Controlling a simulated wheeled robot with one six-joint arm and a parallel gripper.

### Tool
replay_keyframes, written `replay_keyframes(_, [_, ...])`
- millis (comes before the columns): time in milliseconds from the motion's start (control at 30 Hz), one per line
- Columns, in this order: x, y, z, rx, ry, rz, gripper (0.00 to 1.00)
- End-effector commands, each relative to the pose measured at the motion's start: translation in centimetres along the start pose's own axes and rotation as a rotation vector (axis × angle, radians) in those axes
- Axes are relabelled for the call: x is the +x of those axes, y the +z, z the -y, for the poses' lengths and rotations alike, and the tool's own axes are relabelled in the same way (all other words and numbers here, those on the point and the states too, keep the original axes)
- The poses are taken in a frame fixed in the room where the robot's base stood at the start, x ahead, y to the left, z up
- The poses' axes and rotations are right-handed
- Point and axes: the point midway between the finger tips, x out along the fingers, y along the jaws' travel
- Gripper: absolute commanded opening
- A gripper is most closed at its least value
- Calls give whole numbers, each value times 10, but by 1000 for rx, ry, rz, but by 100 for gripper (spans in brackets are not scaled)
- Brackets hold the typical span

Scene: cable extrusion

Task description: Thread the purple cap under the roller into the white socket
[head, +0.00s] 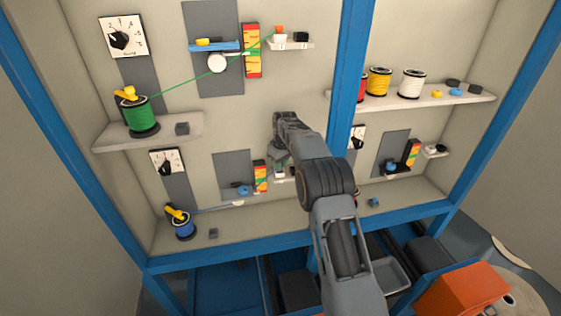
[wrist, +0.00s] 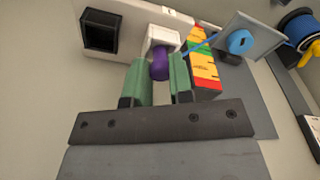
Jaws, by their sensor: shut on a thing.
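My gripper (wrist: 160,78) has its two green fingers closed around the purple cap (wrist: 160,66). The cap's end is up against the white socket (wrist: 162,37), touching or partly in it; how deep I cannot tell. A blue cable runs from the cap toward the blue roller (wrist: 239,41); whether it passes under the roller is unclear. In the head view my gripper (head: 279,160) is at the lower middle station and the arm hides part of it. The blue spool (head: 182,229) stands at the lower left, its cable running right.
A black socket (wrist: 100,32) sits beside the white one. A red, yellow and green striped block (wrist: 204,65) stands close by the fingers. The upper station has a green spool (head: 141,117) with its cable stretched up right. A blue post (head: 345,70) is near my arm.

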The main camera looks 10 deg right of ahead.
Motion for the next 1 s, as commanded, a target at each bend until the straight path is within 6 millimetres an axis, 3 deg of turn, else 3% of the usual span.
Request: replay_keyframes(1000, [10,1,0,0,0,0,0])
